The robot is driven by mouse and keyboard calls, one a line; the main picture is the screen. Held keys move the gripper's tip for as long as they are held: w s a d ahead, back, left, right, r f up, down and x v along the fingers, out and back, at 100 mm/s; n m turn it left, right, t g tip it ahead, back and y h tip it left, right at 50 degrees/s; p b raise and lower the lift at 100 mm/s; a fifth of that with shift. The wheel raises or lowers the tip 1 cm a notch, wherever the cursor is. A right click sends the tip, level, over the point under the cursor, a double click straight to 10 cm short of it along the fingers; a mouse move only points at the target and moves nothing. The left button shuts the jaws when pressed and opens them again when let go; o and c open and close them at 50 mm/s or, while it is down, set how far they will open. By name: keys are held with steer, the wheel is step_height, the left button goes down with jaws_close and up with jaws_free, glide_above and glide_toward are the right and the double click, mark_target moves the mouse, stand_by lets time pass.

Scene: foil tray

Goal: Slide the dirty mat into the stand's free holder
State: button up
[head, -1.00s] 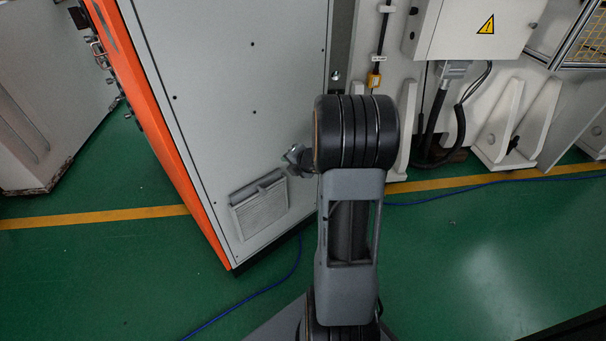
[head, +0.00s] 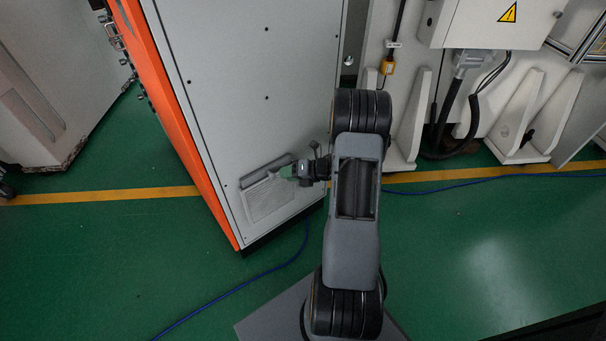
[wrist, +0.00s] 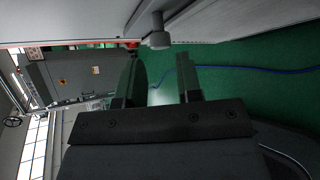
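My gripper (head: 290,172) is in front of the cabinet's lower face, beside the upper right of a pale square vent panel (head: 270,200). In the wrist view my gripper (wrist: 160,72) has its two fingers apart, with nothing between them but green floor behind. I cannot make out a separate dirty mat; whether one sits in the vent is too small to tell. No stand or holder can be recognised in these views.
The grey cabinet (head: 245,75) with an orange edge (head: 170,110) stands in front of my arm. A round knob (wrist: 159,39) sticks out near my fingers in the wrist view. A blue cable (head: 235,292) crosses the green floor (head: 100,265). Open floor lies right.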

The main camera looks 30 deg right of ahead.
steer(key=shift+b+x, duration=0.5)
steer(key=shift+x, duration=2.2)
steer(key=shift+r, duration=0.1)
jaws_close()
steer(key=shift+r+p, duration=8.25)
steer(key=shift+r, duration=4.35)
steer(key=s, duration=1)
steer(key=shift+d, duration=0.3)
